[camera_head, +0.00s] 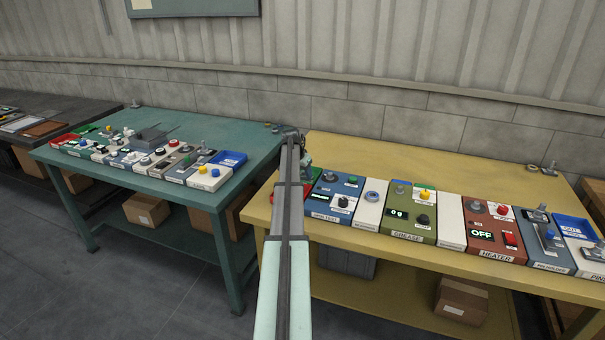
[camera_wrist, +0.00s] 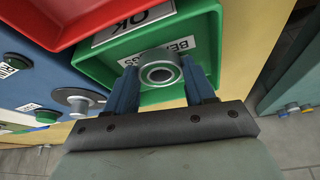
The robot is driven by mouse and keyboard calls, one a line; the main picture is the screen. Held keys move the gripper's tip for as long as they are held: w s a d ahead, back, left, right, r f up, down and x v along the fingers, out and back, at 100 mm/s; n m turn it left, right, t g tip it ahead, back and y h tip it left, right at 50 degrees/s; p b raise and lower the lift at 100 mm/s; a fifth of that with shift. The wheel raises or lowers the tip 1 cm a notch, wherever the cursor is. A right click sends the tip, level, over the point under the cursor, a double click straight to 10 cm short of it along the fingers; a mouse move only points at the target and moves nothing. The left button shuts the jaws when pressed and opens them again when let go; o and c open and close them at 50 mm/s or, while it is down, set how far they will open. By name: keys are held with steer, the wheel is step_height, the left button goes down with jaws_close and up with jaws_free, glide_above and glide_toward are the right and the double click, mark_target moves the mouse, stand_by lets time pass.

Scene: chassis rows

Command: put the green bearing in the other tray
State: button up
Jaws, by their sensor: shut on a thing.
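The bearing (camera_wrist: 160,57), a ring with a grey face and a dark bore, is between the fingers of my gripper (camera_wrist: 162,82) in the wrist view. My gripper is shut on it. Behind it is the green tray (camera_wrist: 205,32), with a white bearings label partly hidden by the bearing. I cannot tell whether the bearing touches the tray floor. The red tray (camera_wrist: 62,28), labelled OK, adjoins the green tray on the left in the wrist view. In the head view my arm partly covers the red tray (camera_head: 277,192), and the green tray (camera_head: 314,172) shows beside it.
A blue panel (camera_wrist: 35,85) with knobs and buttons lies beside the trays. In the head view a row of modules, including the heater panel (camera_head: 487,236), lines the front of the yellow table (camera_head: 450,172). Its back is mostly clear. A teal table (camera_head: 115,165) stands left.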

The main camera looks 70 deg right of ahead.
steer(key=shift+f, duration=0.25)
steer(key=o, duration=1.1)
steer(key=v, duration=1.2)
steer(key=shift+r, duration=0.2)
